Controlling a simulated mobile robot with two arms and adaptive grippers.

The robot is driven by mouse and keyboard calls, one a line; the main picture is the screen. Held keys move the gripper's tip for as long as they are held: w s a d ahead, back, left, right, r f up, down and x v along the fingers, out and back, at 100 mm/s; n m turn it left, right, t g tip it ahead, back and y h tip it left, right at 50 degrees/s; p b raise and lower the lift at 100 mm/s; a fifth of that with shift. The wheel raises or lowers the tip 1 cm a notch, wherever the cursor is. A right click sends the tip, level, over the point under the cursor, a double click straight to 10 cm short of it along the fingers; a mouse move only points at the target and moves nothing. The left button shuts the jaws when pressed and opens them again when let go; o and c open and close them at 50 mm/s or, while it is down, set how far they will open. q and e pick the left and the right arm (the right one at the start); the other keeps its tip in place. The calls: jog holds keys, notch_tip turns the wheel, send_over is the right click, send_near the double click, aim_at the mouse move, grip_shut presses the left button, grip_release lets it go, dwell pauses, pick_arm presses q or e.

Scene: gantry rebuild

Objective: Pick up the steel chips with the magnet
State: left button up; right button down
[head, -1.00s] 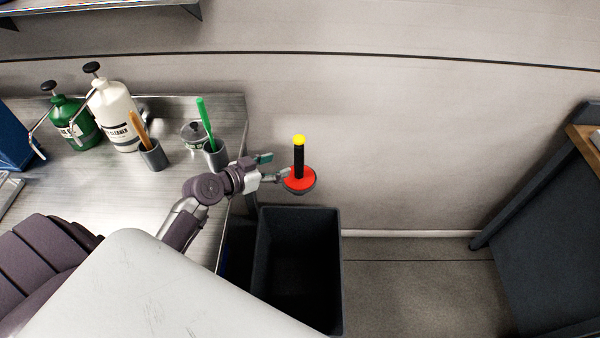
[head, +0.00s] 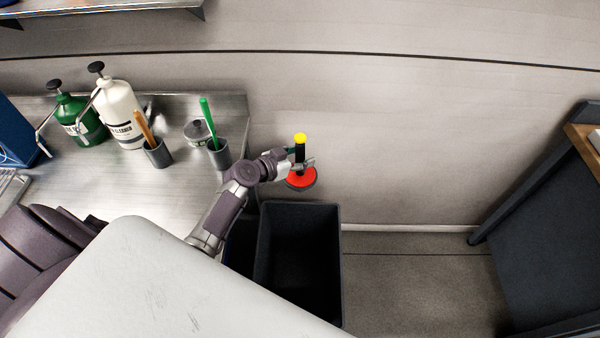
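I cannot tell whether the fingers press on the handle. No steel chips can be made out. My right gripper is not in view.
A dark open bin (head: 298,262) stands below the magnet, right of the steel table (head: 110,195). On the table are a green bottle (head: 82,120), a white cleaner bottle (head: 120,118) and grey cups (head: 219,155) with brushes. A dark cabinet (head: 550,240) is at right.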

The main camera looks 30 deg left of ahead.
aim_at(301, 137)
pick_arm(q)
grip_shut()
jog(key=shift+r, duration=0.1)
jog(key=shift+r, duration=0.1)
notch_tip(301, 137, up, 10)
jog(key=shift+f, duration=0.1)
dwell(0.3)
dwell(0.5)
